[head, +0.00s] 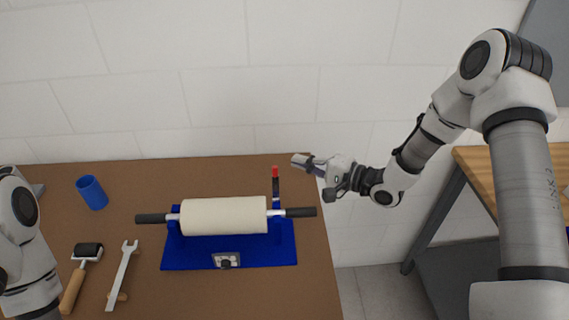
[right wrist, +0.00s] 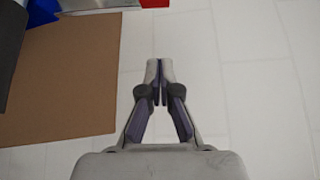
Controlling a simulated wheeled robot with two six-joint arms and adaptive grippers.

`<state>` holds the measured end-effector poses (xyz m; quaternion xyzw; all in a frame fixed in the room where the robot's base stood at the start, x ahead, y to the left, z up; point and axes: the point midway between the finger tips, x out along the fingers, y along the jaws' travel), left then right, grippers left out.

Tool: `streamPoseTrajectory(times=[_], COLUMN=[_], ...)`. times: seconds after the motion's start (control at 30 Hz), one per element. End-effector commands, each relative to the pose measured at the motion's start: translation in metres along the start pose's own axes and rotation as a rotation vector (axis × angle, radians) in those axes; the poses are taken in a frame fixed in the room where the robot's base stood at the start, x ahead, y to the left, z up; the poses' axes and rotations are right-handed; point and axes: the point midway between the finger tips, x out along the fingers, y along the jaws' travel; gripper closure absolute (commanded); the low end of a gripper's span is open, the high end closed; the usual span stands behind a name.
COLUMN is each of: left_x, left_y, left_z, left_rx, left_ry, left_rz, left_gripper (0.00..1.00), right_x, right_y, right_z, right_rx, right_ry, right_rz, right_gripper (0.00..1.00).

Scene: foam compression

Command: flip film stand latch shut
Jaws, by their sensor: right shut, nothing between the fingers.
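The blue film stand (head: 282,250) holds a cream film roll (head: 223,216) on a rod with dark grips. At its right end the latch (head: 276,187), a dark bar with a red tip (head: 275,172), stands up open. My right gripper (head: 297,160) is shut and empty, just right of the red tip and apart from it. In the right wrist view its fingers (right wrist: 158,68) meet over the pale background. The red tip (right wrist: 155,3), the metal latch bar (right wrist: 100,5) and a blue corner of the stand (right wrist: 40,12) show at the top edge. My left gripper is out of view.
A blue cup (head: 92,193), a hand roller (head: 82,270) and a wrench (head: 123,272) are on the brown table (head: 315,290) left of the stand. The table's right edge is near my right gripper. A wooden bench (head: 480,175) stands farther right.

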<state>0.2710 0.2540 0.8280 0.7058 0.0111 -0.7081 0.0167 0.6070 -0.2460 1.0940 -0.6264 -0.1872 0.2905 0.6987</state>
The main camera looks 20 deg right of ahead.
Motion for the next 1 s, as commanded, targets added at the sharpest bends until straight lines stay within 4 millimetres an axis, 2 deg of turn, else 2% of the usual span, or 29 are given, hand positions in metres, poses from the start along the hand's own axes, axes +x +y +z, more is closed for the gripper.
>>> streamPoseTrajectory(times=[0.17,0.3,0.43,1.0], left_x=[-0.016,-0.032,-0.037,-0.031], left_y=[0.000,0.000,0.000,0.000], left_z=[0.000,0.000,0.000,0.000], left_rx=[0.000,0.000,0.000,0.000], left_ry=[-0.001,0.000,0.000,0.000], left_rz=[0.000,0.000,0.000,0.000], left_gripper=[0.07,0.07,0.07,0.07], right_x=[0.039,0.032,0.028,0.025], right_y=[-0.003,-0.005,-0.003,0.000], right_z=[0.002,0.024,0.035,0.035], right_rx=[-0.003,0.004,0.002,-0.016], right_ry=[-0.004,-0.001,-0.001,0.001], right_rz=[0.003,0.001,0.000,-0.014], right_gripper=[1.00,1.00,1.00,1.00])
